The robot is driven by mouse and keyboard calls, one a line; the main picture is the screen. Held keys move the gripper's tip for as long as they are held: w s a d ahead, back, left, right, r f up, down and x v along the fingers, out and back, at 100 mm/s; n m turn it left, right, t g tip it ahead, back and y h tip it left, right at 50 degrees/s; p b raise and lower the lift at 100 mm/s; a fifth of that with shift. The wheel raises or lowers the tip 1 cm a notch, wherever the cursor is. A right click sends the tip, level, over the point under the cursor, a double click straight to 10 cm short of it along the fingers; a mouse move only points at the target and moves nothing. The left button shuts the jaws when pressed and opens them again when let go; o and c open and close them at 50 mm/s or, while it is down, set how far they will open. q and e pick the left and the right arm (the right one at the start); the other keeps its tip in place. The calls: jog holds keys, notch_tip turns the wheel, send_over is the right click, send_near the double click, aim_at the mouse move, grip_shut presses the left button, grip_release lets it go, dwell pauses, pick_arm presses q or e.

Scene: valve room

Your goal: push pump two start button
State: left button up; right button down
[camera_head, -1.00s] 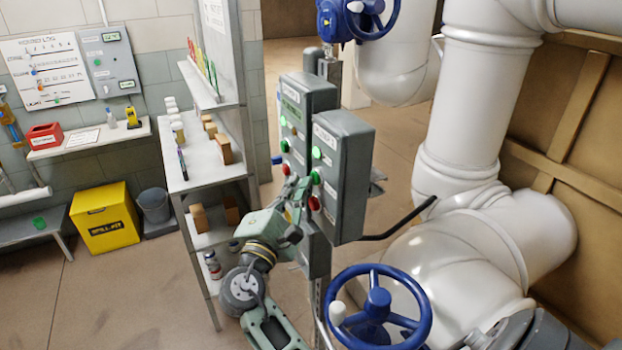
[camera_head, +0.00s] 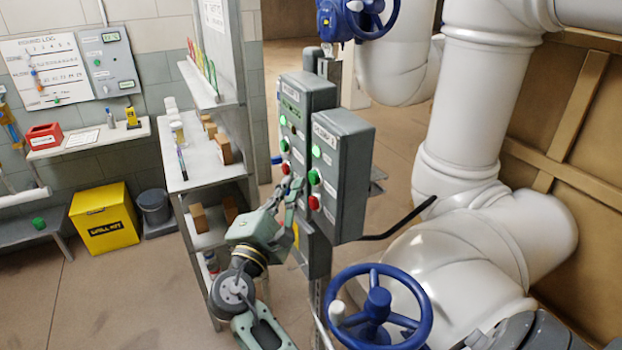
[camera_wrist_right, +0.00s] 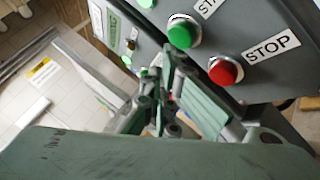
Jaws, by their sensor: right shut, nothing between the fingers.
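The nearer grey control box (camera_head: 345,185) has a green lamp or button (camera_head: 316,150) on top, a green button (camera_head: 313,177) below it and a red button (camera_head: 314,202) lowest. In the right wrist view, the green button (camera_wrist_right: 182,32) is beside a cut-off label "ST", and the red button (camera_wrist_right: 225,70) is beside "STOP". The box's own title is too small to read surely. My right gripper (camera_head: 294,184) is shut and empty, its tips just left of the box face. In the wrist view the fingertips (camera_wrist_right: 172,62) appear just below the green button; contact cannot be told. My left gripper is out of view.
A second grey control box (camera_head: 308,95) with similar buttons stands behind. A blue handwheel (camera_head: 377,307) is below right, beside large white pipes (camera_head: 475,110). A shelf rack (camera_head: 200,165) stands left. A black lever (camera_head: 400,222) sticks out right of the boxes.

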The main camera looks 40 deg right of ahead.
jog(key=a, duration=0.2)
jog(key=w+a+b, duration=0.1)
jog(key=a, duration=0.2)
jog(key=shift+w+r, duration=0.1)
jog(key=shift+r, duration=0.05)
jog(key=shift+d, duration=0.25)
dwell(0.5)
